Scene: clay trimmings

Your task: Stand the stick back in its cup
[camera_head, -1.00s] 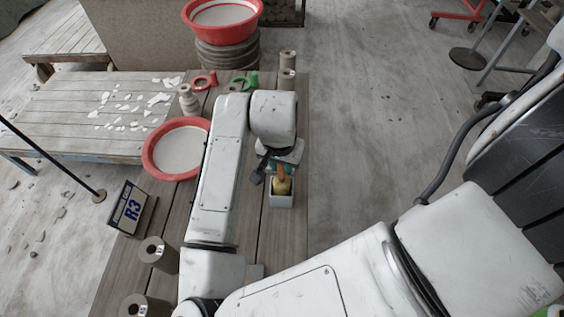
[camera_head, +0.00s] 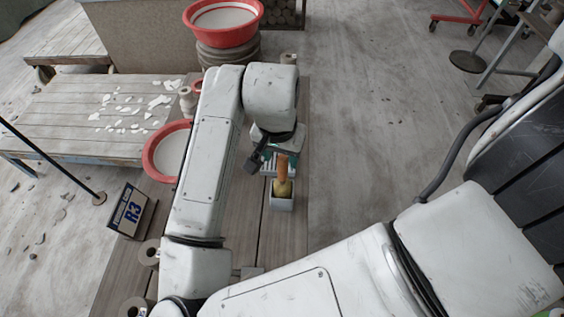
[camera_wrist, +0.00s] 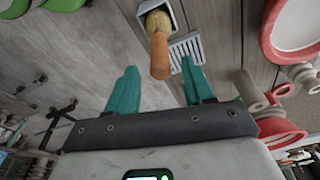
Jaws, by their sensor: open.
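The stick (camera_head: 283,176), with an orange upper end and a yellowish lower part, stands roughly upright in a small light-grey square cup (camera_head: 282,204). In the wrist view the stick's orange end (camera_wrist: 160,57) points toward me, and its yellowish part sits inside the cup (camera_wrist: 143,7). My gripper (camera_head: 278,157) is just beyond the stick in the head view. In the wrist view its teal fingers are spread wide (camera_wrist: 159,67), with the orange end showing between them. No finger visibly touches the stick. The cup's inside bottom is hidden.
A pale slotted block (camera_wrist: 186,49) lies beside the cup. Red-rimmed basins stand left (camera_head: 165,152) and at the back (camera_head: 222,20). Grey-brown cylinders (camera_head: 150,252) and an R3 sign (camera_head: 131,211) are on the left. The planks right of the cup are clear.

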